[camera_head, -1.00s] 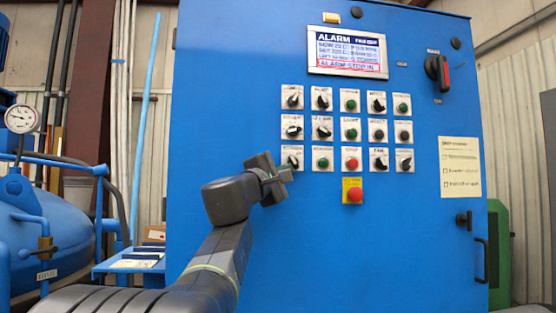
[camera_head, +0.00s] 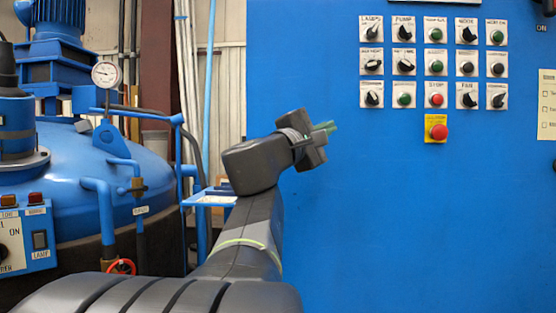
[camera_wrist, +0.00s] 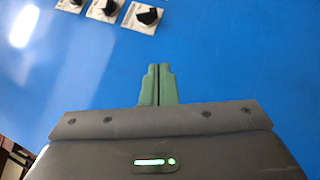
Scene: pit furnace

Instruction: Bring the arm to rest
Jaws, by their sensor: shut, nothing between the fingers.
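My gripper (camera_head: 326,130) is at the end of my dark grey arm, in front of the left part of the blue cabinet (camera_head: 350,230). Its green fingers also show in the wrist view (camera_wrist: 158,85), pressed together with nothing between them. The fingers point toward the blue panel and are to the left of the rows of knobs and buttons. The head view does not clearly show how far they are from the panel. My arm is raised and bent at the wrist.
A red emergency button (camera_head: 439,132) on a yellow plate is right of my gripper, below several switches. A blue furnace vessel (camera_head: 80,185) with a gauge (camera_head: 105,74) stands left. A small blue shelf (camera_head: 212,197) is behind my arm. A control box (camera_head: 25,240) is lower left.

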